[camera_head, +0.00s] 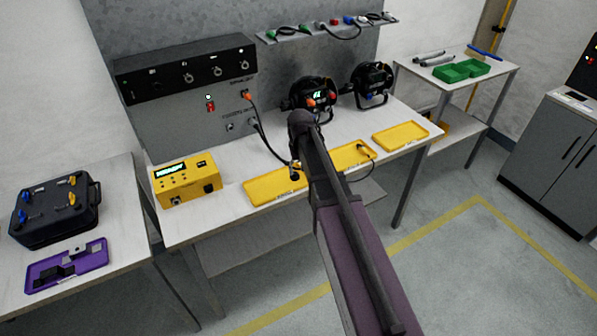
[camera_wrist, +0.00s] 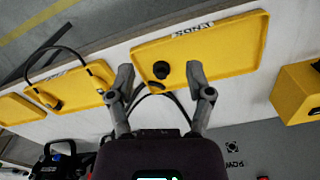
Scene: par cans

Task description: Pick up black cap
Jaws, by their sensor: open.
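In the wrist view a round black cap (camera_wrist: 161,70) sits on a yellow tray (camera_wrist: 225,45), near the tray's end. My gripper (camera_wrist: 162,78) is open, its two fingertips on either side of the cap in the picture. The gap between them is empty, and I cannot tell the height left above the tray. In the head view the same tray (camera_head: 262,191) lies on the middle bench. My arm covers part of that area, so the cap is hard to make out there.
A yellow meter box (camera_head: 187,180) stands left of the tray. A black cable (camera_head: 268,140) hangs down to the tray area, and cables also show beside my fingers. Black lamps (camera_head: 372,85) stand behind. Another yellow tray (camera_head: 400,135) lies to the right.

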